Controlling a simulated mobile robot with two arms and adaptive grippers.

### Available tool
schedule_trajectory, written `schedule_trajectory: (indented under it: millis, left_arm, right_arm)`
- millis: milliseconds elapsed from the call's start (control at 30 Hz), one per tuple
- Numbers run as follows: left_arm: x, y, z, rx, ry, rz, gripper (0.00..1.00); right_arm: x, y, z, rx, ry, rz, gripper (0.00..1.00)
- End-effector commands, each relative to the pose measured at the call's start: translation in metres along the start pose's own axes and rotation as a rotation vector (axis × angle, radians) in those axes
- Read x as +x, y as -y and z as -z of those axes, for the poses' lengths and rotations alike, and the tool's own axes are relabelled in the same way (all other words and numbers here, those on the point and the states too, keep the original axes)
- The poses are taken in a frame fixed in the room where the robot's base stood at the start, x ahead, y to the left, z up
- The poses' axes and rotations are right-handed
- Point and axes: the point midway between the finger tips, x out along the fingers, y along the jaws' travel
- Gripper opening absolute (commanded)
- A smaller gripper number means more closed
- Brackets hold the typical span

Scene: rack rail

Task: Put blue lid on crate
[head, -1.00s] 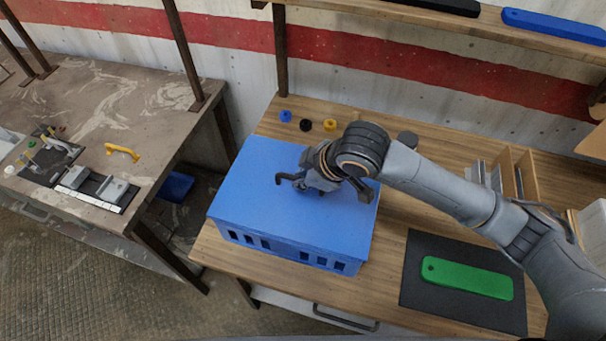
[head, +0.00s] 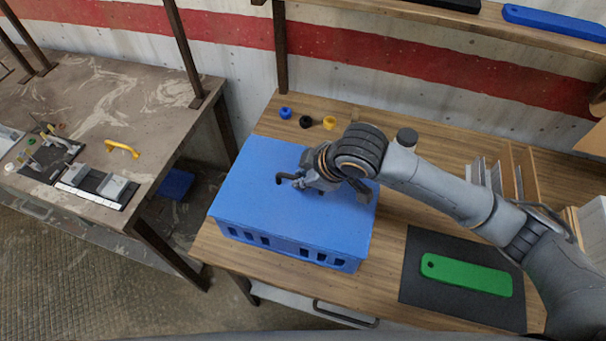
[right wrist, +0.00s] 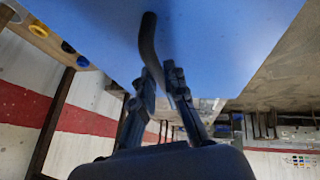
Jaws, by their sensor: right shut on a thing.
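The blue crate (head: 283,250) stands on the wooden workbench, with a row of dark slots along its front wall. The flat blue lid (head: 250,195) lies over the crate's top and covers the opening; it also fills the top of the right wrist view (right wrist: 225,40). I cannot tell whether its edges are fully seated. A dark bent handle (head: 284,178) rises from the lid and shows in the right wrist view (right wrist: 148,45). My right gripper (head: 298,183) is above the lid, shut on the handle, with its fingertips (right wrist: 162,80) around it. My left gripper is out of view.
Blue, black and yellow rings (head: 306,121) lie behind the crate. A green bar (head: 467,275) lies on a dark mat (head: 420,290) at the right. Wooden dividers (head: 523,175) stand at the back right. A shelf hangs above. A separate table (head: 90,100) is at the left.

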Motion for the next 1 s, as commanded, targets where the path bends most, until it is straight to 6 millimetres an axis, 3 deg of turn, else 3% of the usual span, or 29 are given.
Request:
schedule_trajectory:
  millis: [267, 300, 433, 767, 1000]
  left_arm:
    - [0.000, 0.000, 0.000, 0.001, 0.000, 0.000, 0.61]
    - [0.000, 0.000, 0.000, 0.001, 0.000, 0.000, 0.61]
    - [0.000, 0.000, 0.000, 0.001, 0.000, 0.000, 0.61]
    - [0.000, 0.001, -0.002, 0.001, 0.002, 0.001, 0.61]
    - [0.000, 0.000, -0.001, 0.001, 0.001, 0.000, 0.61]
  right_arm:
    - [0.000, 0.000, 0.000, 0.000, -0.001, -0.001, 0.00]
    - [0.000, 0.000, 0.000, 0.000, -0.001, -0.001, 0.14]
    - [0.000, 0.000, 0.000, 0.000, -0.001, 0.000, 0.38]
    - [-0.002, 0.000, 0.000, 0.000, 0.001, 0.000, 0.38]
    - [-0.038, -0.001, 0.000, -0.002, -0.001, -0.003, 0.38]
